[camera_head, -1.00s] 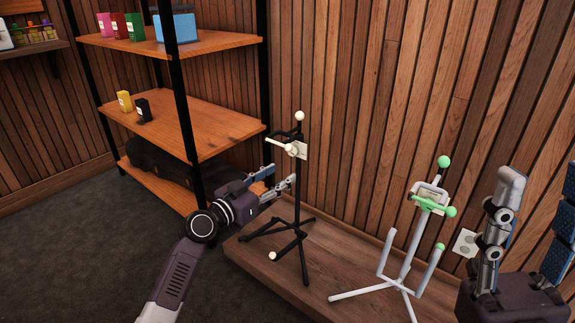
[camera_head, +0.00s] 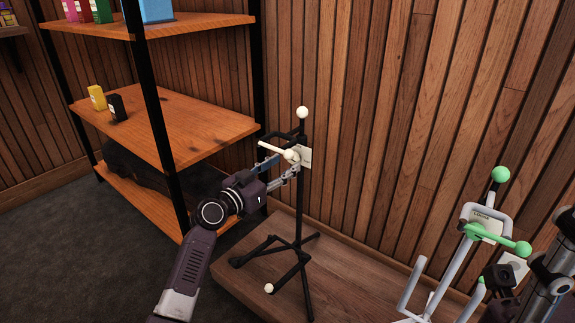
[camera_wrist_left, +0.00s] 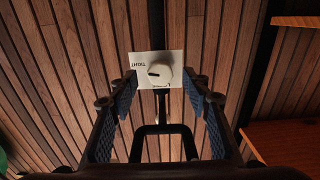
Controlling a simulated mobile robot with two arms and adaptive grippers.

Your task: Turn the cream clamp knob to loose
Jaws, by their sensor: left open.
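A black stand (camera_head: 299,205) with cream ball tips rises from a low wooden platform. Near its top is the cream clamp knob (camera_head: 292,156) in front of a pale plate (camera_head: 306,157). In the left wrist view the knob (camera_wrist_left: 160,74) is round with a dark mark, and the plate (camera_wrist_left: 143,66) reads TIGHT upside down. My left gripper (camera_head: 280,166) is open at the knob's height. In the wrist view its blue-padded fingers stand either side of the knob; I cannot tell whether they touch it. Parts of my right arm show at the lower right; its gripper's state is unclear.
A white stand with green tips (camera_head: 484,225) is on the right of the wooden platform (camera_head: 345,275). A shelf unit (camera_head: 165,125) with small boxes stands on the left. A slatted wood wall is close behind the stands.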

